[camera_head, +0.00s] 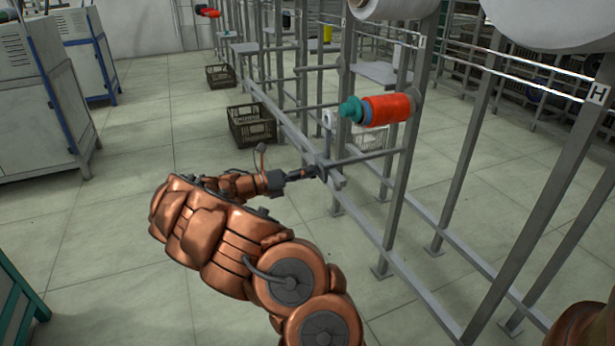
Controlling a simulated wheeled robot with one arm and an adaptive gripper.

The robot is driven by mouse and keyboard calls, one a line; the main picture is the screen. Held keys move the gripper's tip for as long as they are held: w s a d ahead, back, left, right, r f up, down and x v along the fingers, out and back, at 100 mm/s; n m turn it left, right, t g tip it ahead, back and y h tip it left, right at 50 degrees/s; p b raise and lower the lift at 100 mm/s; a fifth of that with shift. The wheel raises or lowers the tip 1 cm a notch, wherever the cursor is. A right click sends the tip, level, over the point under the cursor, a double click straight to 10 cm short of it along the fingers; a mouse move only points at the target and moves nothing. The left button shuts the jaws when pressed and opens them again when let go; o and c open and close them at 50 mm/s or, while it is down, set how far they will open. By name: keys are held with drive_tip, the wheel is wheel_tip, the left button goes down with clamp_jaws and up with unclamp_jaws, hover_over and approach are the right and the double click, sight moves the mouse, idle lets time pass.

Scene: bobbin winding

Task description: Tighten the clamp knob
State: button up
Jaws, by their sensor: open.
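A teal knob (351,109), which looks like the clamp knob, sits on the left end of a red bobbin (388,108). The bobbin lies roughly level on the grey frame, with a blue ring between it and the knob. My gripper (318,170) is open, below and left of the knob and apart from it in the picture. Its fingers appear small and dark against a grey bar of the frame, and I cannot tell whether they touch it. How tight the knob is cannot be seen.
Grey frame posts (400,170) and a low floor rail (365,222) stand around the bobbin. A large white roll (393,8) is above it. Dark crates (252,125) stand on the floor behind. Grey cabinets (38,90) are at the left. The tiled floor between is open.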

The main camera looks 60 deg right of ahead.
drive_tip(key=shift+s+d, duration=0.1)
drive_tip(key=shift+c, duration=0.3)
drive_tip(key=c, duration=1.1)
